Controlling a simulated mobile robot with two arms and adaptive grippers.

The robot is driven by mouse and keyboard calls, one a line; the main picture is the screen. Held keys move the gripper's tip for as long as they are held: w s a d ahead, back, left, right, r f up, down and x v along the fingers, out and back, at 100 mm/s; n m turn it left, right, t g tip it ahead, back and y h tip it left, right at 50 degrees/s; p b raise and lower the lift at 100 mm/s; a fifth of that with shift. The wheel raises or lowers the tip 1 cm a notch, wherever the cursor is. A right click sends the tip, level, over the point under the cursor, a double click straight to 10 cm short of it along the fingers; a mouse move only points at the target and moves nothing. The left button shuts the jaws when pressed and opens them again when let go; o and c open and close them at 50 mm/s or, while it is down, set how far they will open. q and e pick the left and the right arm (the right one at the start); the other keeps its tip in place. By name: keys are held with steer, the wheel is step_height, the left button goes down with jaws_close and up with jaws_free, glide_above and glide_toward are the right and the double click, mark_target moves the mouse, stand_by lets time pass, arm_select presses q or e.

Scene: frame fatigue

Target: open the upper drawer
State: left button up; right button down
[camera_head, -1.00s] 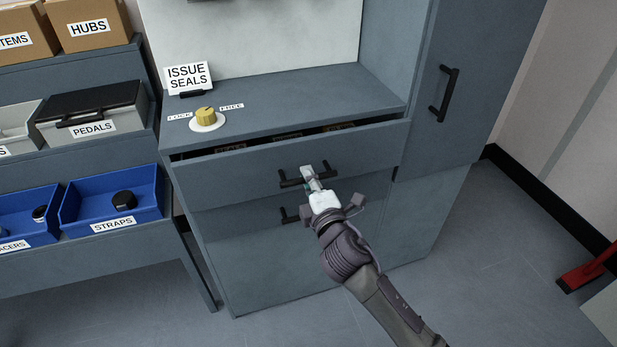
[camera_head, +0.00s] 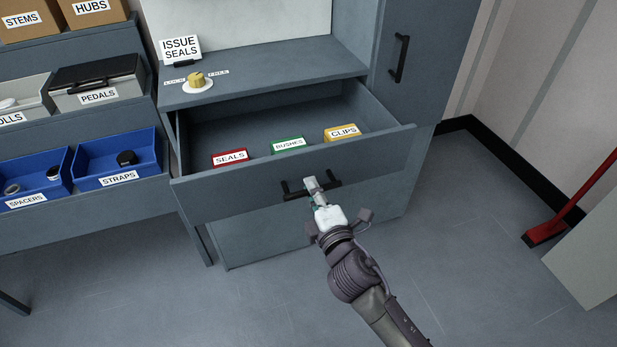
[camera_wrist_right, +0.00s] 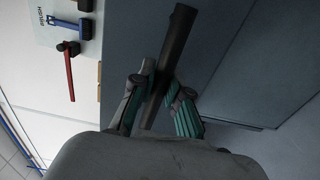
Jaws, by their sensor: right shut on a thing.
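The upper drawer (camera_head: 250,192) of the grey cabinet is pulled well out, and its inside shows. In it stand a red SEALS box (camera_head: 230,158), a green BUSHES box (camera_head: 288,145) and a yellow CLIPS box (camera_head: 342,132). My right gripper (camera_head: 313,186) is shut on the black handle (camera_head: 332,184) on the drawer front. In the right wrist view the two fingers (camera_wrist_right: 158,100) close around the dark handle bar (camera_wrist_right: 176,48). The lower drawer's handle is hidden behind the upper drawer. My left gripper is not in view.
A yellow knob (camera_head: 196,79) sits on the cabinet top between LOCK and FREE labels, beside an ISSUE SEALS sign (camera_head: 180,48). Shelves with blue bins (camera_head: 117,160) stand at left. A red broom (camera_head: 545,231) is at right. Floor in front of the cabinet is free.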

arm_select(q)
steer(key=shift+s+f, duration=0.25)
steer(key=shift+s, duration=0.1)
arm_select(e)
steer(key=shift+s+d, duration=0.2)
steer(key=shift+s, duration=0.3)
steer(key=c, duration=1.1)
jaws_free()
steer(key=shift+c, duration=0.2)
steer(key=v, duration=1.2)
